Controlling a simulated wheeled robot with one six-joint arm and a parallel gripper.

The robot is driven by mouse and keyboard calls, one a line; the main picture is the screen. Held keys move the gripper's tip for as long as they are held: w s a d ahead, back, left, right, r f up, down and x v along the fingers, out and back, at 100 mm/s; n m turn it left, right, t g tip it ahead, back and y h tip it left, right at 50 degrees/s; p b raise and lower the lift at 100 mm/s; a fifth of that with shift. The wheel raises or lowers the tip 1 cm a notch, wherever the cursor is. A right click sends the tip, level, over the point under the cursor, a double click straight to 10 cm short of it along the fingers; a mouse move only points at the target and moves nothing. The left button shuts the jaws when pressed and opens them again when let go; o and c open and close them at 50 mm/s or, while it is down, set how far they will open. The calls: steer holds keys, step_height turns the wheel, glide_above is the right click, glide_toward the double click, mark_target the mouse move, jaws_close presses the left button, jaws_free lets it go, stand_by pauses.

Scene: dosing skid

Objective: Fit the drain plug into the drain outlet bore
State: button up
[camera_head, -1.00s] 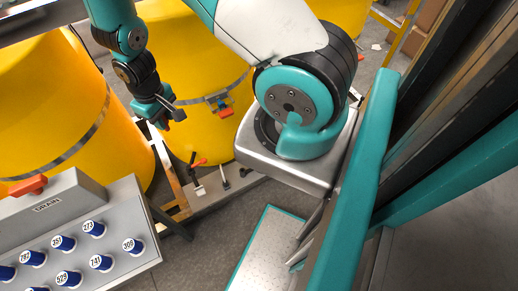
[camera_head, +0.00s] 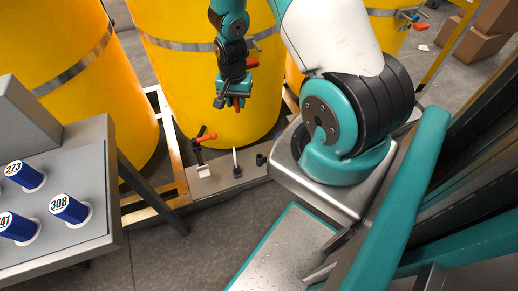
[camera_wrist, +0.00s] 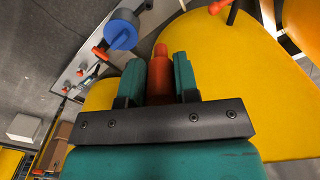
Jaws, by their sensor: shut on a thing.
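My gripper (camera_head: 233,102) hangs in front of the middle yellow tank, its fingers pointing down. In the wrist view the two teal fingers (camera_wrist: 160,78) are shut on an orange-red plug (camera_wrist: 160,68), whose narrower rounded end points out past the fingertips. A little red of the plug (camera_head: 239,103) shows between the fingers in the head view. I cannot make out the drain outlet bore in either view. A blue round part (camera_wrist: 121,34) with a grey stub is just up and left of the plug in the wrist view; I cannot tell whether it belongs to the outlet.
Yellow tanks (camera_head: 178,75) stand behind a low frame. A plate with a red-handled clamp (camera_head: 206,138) and other levers lies below my gripper. A grey panel with blue numbered knobs (camera_head: 70,208) is at left. A red handle (camera_head: 252,62) shows beside my wrist.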

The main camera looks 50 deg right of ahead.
steer(key=d+f+m+b, duration=0.3)
steer(key=f+b, duration=0.5)
steer(key=f, duration=0.1)
steer(key=d+f+m+b, duration=0.3)
steer(key=f+b, duration=0.5)
steer(key=f, duration=0.1)
steer(key=d+f+m+b, duration=0.4)
steer(key=f+b, duration=0.5)
steer(key=shift+s, duration=0.25)
steer(key=shift+p, duration=0.4)
step_height(320, 180, down, 6)
steer(key=b, duration=0.3)
steer(key=shift+b, duration=0.3)
steer(key=shift+p, duration=0.8)
steer(key=shift+f, duration=0.15)
steer(key=shift+f+b, duration=0.3)
steer(key=shift+f, duration=0.05)
